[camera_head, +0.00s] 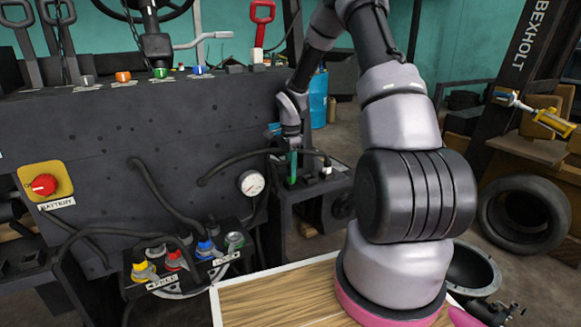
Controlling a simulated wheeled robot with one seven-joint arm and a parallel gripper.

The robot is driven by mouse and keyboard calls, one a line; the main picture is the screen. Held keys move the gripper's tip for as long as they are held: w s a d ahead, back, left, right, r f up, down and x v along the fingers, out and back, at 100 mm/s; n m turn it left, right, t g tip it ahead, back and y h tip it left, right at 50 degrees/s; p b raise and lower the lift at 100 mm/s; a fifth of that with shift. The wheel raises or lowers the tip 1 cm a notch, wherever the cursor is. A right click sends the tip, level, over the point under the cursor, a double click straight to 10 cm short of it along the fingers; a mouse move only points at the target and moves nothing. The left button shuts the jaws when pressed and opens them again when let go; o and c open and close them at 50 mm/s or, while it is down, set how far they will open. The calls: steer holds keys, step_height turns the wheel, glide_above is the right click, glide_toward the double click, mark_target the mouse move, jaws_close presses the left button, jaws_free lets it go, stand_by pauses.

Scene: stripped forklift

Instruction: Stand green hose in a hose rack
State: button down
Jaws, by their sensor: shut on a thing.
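My gripper (291,151) points down at the right end of the dark forklift panel. It is shut on a narrow, upright green piece, which I take to be the green hose (292,172). The green piece's lower end is over or at a dark box-like stand (300,194). I cannot tell whether it touches the stand or sits in it. No label shows which thing is the hose rack. A dark box (190,268) at the panel's foot holds yellow, red, blue and green fittings and has white labels.
The dark panel (110,140) fills the left, with a red battery knob (43,184). A gauge (252,183) and black hoses lie close to my gripper. Levers and coloured knobs line the panel's top. A wooden surface (270,296) is in front; a tyre (523,214) is at right.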

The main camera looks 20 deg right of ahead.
steer(key=shift+f, duration=0.1)
stand_by(0.3)
steer(key=shift+c, duration=1.9)
jaws_free()
step_height(320, 180, up, 11)
steer(key=shift+s+r, duration=0.1)
steer(key=shift+r, duration=0.05)
steer(key=s+a+r+n+t, duration=0.25)
steer(key=s+r, duration=0.35)
steer(key=r, duration=0.3)
steer(key=s+a+r+n+t, duration=0.1)
steer(key=s+r+n, duration=0.3)
steer(key=s+r, duration=0.4)
steer(key=s+a+r+n+t+y, duration=0.1)
steer(key=s+r+n, duration=0.2)
steer(key=s, duration=0.5)
steer(key=s+a+r+n+t+y, duration=0.1)
steer(key=s+r+n+t, duration=0.1)
steer(key=s, duration=0.6)
step_height(320, 180, up, 3)
steer(key=shift+s+a+f+n, duration=0.1)
steer(key=shift+s+a+n, duration=0.25)
steer(key=shift+n, duration=0.5)
